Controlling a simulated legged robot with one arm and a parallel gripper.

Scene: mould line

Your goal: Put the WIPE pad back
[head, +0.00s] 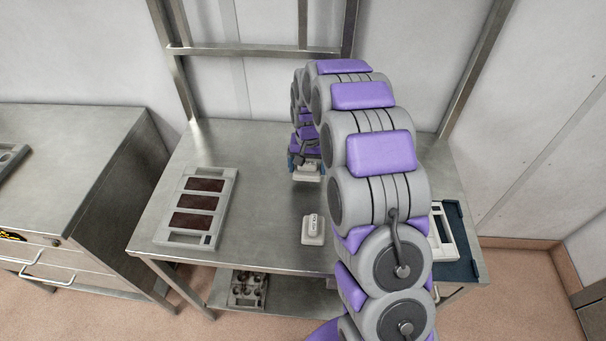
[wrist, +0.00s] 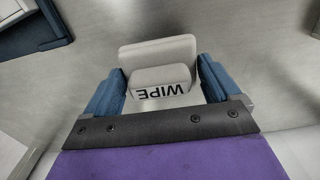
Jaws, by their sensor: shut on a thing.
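The WIPE pad (wrist: 160,78) is a pale grey-white block on a wider flat base, with black WIPE lettering upside down in the wrist view. My gripper (wrist: 160,92) is shut on it, one blue finger at each side. In the head view, my gripper (head: 305,163) is over the back middle of the steel table, with the pale pad (head: 306,175) under it. Whether the pad touches the table is hard to tell.
A second small white block (head: 312,230) stands near the table's front edge. A grey tray with dark brown panels (head: 232,190) lies at left. A dark blue mat (head: 460,250) with a white frame (head: 442,228) is at right, partly behind my arm. Steel posts rise at the back.

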